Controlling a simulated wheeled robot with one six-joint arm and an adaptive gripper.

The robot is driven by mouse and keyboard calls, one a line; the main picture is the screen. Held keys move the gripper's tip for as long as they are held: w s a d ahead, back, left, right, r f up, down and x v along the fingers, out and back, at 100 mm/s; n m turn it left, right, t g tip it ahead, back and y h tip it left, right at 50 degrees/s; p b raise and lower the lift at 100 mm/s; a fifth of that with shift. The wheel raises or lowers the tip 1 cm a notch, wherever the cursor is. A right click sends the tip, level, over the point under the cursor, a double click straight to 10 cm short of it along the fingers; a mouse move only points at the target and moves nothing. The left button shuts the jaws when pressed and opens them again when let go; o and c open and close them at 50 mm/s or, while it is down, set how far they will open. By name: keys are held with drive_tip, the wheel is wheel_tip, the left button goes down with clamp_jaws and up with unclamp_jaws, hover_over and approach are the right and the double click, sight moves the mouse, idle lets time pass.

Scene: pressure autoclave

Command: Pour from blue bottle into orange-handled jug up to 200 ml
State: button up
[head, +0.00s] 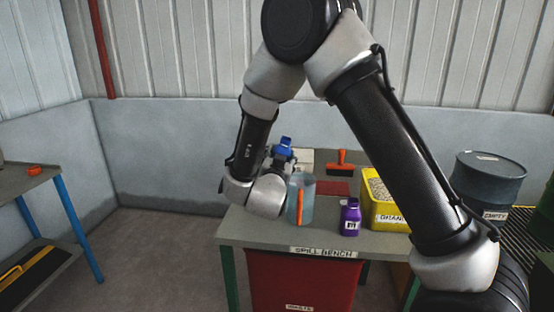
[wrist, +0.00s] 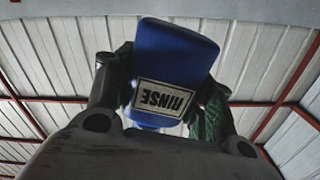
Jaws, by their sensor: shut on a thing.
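The blue bottle (wrist: 176,58) fills the middle of the wrist view, with a label reading RINSE upside down. My gripper (wrist: 165,95) is shut on it, one finger on each side. In the head view the bottle (head: 286,142) shows small above the bench, beside the jug's upper left, and looks tilted. My gripper (head: 280,158) is mostly hidden behind my wrist there. The orange-handled jug (head: 307,196) is clear with a bluish tint and stands upright on the bench. Its liquid level and marks are too small to read, and no stream is visible.
The spill bench (head: 272,235) also holds a purple bottle (head: 351,217) right of the jug and a yellow granule bin (head: 384,212). An orange brush (head: 341,162) is at the bench's back. A blue drum (head: 489,178) stands at right. A side table (head: 25,180) is at left.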

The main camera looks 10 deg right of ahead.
drive_tip(key=shift+d+r+m, duration=0.1)
drive_tip(key=shift+d+m, duration=0.15)
drive_tip(key=shift+m, duration=1.15)
drive_tip(key=shift+w+a+m, duration=0.1)
drive_tip(key=shift+a+m, duration=0.4)
drive_tip(key=shift+m, duration=0.5)
drive_tip(key=shift+w+a+f+m, duration=0.1)
drive_tip(key=shift+a+m, duration=0.05)
drive_tip(key=shift+m, duration=0.45)
drive_tip(key=shift+a+f+m, duration=0.1)
drive_tip(key=shift+a+m, duration=0.05)
drive_tip(key=shift+m, duration=0.45)
drive_tip(key=m, duration=0.3)
drive_tip(key=shift+a+f, duration=0.2)
drive_tip(key=shift+f, duration=0.2)
drive_tip(key=shift+f+m, duration=0.35)
drive_tip(key=shift+m, duration=0.55)
drive_tip(key=shift+f+m, duration=0.3)
drive_tip(key=shift+m, duration=0.6)
drive_tip(key=shift+d+r+m, duration=0.1)
drive_tip(key=shift+d+m, duration=0.05)
drive_tip(key=shift+m, duration=0.55)
drive_tip(key=shift+d+r+m, duration=0.2)
drive_tip(key=shift+r+m, duration=0.2)
drive_tip(key=shift+m, duration=0.3)
drive_tip(key=shift+d+r+m, duration=0.15)
drive_tip(key=shift+r+m, duration=0.2)
drive_tip(key=shift+m, duration=0.35)
